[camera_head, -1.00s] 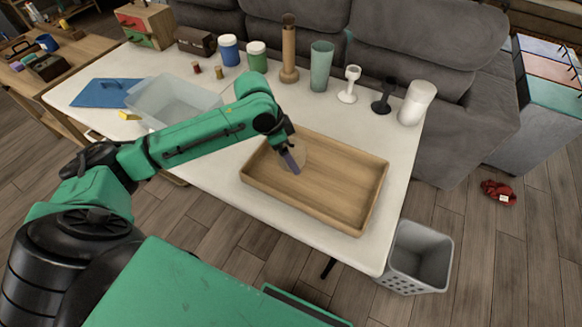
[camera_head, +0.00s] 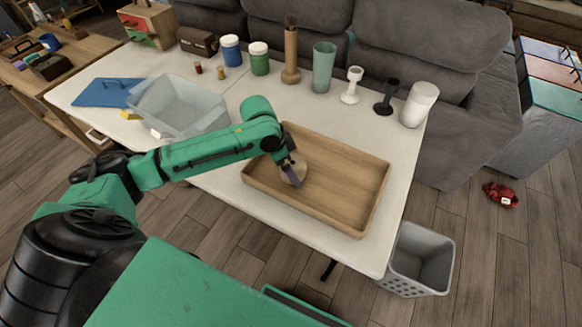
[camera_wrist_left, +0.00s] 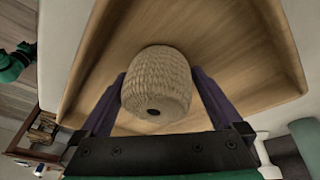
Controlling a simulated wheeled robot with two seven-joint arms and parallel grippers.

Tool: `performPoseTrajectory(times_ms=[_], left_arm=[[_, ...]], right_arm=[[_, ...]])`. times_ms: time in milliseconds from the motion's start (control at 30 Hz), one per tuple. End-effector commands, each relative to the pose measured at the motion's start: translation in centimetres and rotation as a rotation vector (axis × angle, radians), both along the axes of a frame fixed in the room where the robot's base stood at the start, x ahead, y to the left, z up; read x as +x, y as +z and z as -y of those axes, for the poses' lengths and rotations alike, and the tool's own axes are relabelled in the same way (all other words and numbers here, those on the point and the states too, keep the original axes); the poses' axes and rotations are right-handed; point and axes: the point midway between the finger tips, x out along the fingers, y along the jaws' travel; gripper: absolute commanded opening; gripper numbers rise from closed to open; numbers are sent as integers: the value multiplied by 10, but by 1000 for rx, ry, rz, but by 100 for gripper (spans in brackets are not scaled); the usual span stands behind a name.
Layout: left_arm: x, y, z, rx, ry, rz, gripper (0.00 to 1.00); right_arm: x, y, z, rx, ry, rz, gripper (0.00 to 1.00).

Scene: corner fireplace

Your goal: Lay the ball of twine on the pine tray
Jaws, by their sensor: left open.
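The ball of twine (camera_head: 297,166) is a tan, ribbed, rounded roll with a dark hole in its end. It is in the left part of the pine tray (camera_head: 345,190), a shallow wooden tray with raised sides, and seems to rest on its floor. In the left wrist view the twine (camera_wrist_left: 157,85) lies between the two purple fingers of my left gripper (camera_wrist_left: 159,78). The fingers stand apart on either side of it, and the jaws are open. In the head view my left gripper (camera_head: 292,174) partly covers the twine. My right gripper is not in view.
The white table (camera_head: 235,196) holds a clear bin (camera_head: 180,108) left of the tray. Jars, a tall brown bottle (camera_head: 291,52), a teal glass (camera_head: 323,66), goblets and a white cup (camera_head: 418,104) line the back. A grey basket (camera_head: 420,262) stands below the right edge.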

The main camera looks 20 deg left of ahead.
Motion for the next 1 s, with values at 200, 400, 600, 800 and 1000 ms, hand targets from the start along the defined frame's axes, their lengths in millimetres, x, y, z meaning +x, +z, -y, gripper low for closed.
performPoseTrajectory(times_ms=[200,400,600,800,1000], left_arm=[[-6,45,-14,3,1,5,100],[-14,94,-28,2,1,3,100],[-18,113,-34,0,0,1,100],[-18,113,-34,-1,1,0,100],[-18,113,-34,-1,1,0,100]], right_arm=[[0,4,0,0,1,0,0],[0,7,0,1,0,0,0],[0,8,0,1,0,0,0],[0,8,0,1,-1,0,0],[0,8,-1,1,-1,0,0]])
